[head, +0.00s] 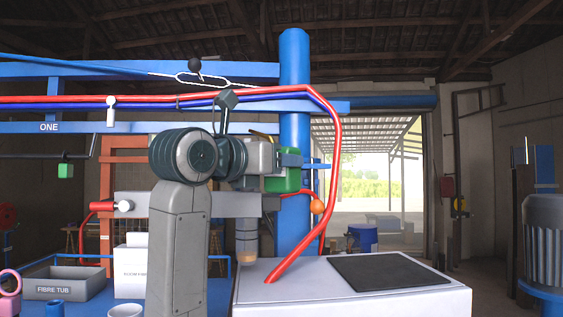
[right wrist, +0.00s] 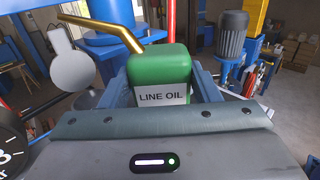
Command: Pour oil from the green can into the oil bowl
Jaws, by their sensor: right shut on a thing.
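The green can (right wrist: 162,68), labelled LINE OIL, is between the blue fingers of my right gripper (right wrist: 160,88) in the right wrist view. The gripper is shut on it. Its brass spout (right wrist: 103,30) points up and to the left. In the head view the green can (head: 284,182) is partly hidden by my right gripper (head: 290,160), held in the air in front of the blue post. A white round rim (head: 125,310) shows at the bottom left; I cannot tell whether it is the oil bowl. My left gripper is not in view.
A blue post (head: 294,100) stands behind the can, with a red hose (head: 333,150) curving down to a white cabinet (head: 350,297) with a black mat (head: 388,272). A grey FIBRE TUB (head: 65,283) sits at lower left. Blue beams cross above.

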